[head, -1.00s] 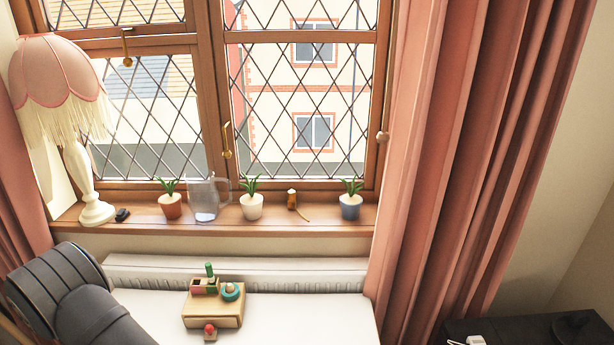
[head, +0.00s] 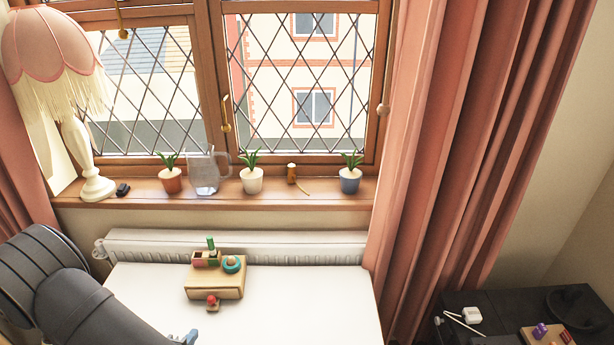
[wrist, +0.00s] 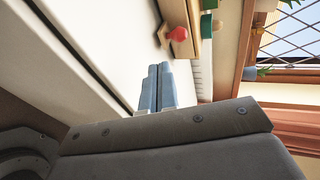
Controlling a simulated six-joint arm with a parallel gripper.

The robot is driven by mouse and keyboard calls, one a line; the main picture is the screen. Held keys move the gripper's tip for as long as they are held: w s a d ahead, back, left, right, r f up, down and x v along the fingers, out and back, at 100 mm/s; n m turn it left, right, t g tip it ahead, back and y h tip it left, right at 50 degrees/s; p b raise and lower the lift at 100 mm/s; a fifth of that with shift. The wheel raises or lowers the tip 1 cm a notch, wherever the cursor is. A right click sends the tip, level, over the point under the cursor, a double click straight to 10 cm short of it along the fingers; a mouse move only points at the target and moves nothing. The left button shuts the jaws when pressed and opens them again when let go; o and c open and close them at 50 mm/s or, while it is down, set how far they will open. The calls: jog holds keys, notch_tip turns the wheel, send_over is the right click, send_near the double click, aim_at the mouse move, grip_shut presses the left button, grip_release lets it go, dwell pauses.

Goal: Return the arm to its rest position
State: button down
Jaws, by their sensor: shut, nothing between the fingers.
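My gripper (wrist: 157,88) is shut and empty, its two blue-grey fingers together in the wrist view. In the head view only a bit of it (head: 188,337) shows at the bottom edge, at the end of my dark arm. It is over the near part of the white table (head: 290,305), apart from the wooden toy box (head: 215,283). The box carries small coloured pieces, among them a green peg (head: 211,243) and a teal ring (head: 232,264). A small wooden piece with a red knob (head: 212,301) sits at its front; the knob also shows in the wrist view (wrist: 178,34).
The windowsill (head: 330,190) holds a lamp (head: 75,110), a glass jug (head: 204,172) and several potted plants. A radiator (head: 300,245) stands behind the table. Pink curtains (head: 460,140) hang at right, above a dark cabinet (head: 480,300). The table's right part is bare.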

jog(key=x, duration=0.5)
jog(key=shift+w+d, duration=0.1)
jog(key=shift+w, duration=0.25)
jog(key=w, duration=0.3)
jog(key=shift+w+d+r, duration=0.2)
jog(key=shift+d+r, duration=0.05)
jog(key=shift+r, duration=0.15)
jog(key=s+r, duration=0.1)
jog(key=s, duration=0.9)
jog(key=s+a+r, duration=0.1)
jog(key=s, duration=0.9)
jog(key=shift+a+r, duration=0.3)
jog(key=shift+r, duration=0.05)
send_near(203, 332)
jog(key=d, duration=0.2)
jog(key=w, duration=0.4)
jog(key=shift+w+d+r, duration=0.1)
jog(key=shift+w+r, duration=0.2)
jog(key=shift+w, duration=0.85)
